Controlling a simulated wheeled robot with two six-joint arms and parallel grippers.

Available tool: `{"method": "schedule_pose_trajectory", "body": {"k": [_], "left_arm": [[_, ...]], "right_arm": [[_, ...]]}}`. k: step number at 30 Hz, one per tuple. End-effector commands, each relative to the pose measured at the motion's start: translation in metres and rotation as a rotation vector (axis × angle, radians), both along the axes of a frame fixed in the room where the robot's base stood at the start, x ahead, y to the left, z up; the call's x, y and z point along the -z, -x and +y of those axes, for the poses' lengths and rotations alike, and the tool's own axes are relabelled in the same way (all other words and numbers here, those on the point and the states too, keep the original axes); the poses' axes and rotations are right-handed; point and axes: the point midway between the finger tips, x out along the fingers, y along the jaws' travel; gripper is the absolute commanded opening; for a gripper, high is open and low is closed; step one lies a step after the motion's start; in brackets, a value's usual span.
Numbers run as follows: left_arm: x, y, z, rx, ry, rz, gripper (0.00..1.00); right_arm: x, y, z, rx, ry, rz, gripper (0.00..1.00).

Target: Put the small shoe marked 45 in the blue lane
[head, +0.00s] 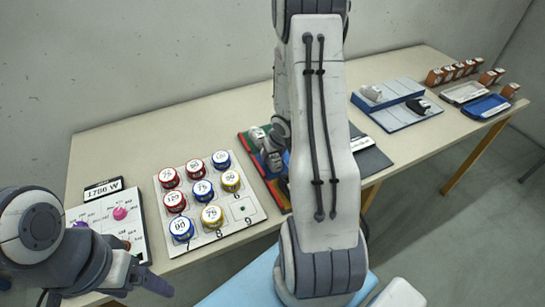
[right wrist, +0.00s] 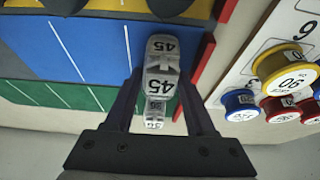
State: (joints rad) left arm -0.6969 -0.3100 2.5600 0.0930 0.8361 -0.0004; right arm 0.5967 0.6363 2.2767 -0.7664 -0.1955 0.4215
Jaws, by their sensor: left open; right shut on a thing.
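A small pale grey shoe marked 45 (right wrist: 160,68) is between the fingers of my right gripper (right wrist: 163,82) in the right wrist view. The gripper is shut on it. Behind the shoe lies the blue lane (right wrist: 85,50), near its end by a red strip; I cannot tell the height between them. In the head view my right arm hides most of the lanes and the right gripper (head: 273,150). My left gripper (head: 105,288) is open and empty at the lower left.
A yellow lane (right wrist: 90,5) and a green lane (right wrist: 55,97) flank the blue one. A dark shoe marked 45 (right wrist: 168,7) is at the yellow lane, cut off by the frame. A board (head: 247,210) with several coloured round tins stands beside. Blue-edged trays (head: 405,117) lie right.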

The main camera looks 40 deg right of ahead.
Motion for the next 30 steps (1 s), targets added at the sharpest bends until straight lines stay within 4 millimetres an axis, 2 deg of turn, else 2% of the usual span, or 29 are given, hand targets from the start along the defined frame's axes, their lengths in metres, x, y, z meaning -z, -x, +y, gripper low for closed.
{"method": "schedule_pose_trajectory", "body": {"k": [2,3,4,12,16,30], "left_arm": [[0.003,0.000,0.000,0.000,0.000,0.000,0.85],[0.003,0.000,0.000,0.000,0.000,0.000,0.85],[0.002,0.000,0.000,0.000,0.000,0.000,0.85],[0.002,0.000,0.000,0.000,0.000,0.000,0.85],[-0.004,0.000,0.000,0.000,0.000,0.000,0.85],[-0.062,0.000,0.000,0.000,0.000,0.000,0.85]], "right_arm": [[0.004,0.000,0.000,0.000,0.000,0.000,0.00],[0.003,0.000,0.000,0.000,0.000,0.000,0.63],[0.003,0.000,0.000,0.000,0.000,0.000,0.68],[0.002,0.000,0.000,0.000,0.000,0.000,0.68],[-0.006,0.001,0.000,0.000,0.000,0.000,0.68],[-0.095,0.036,0.008,-0.001,0.001,0.000,0.68]]}}
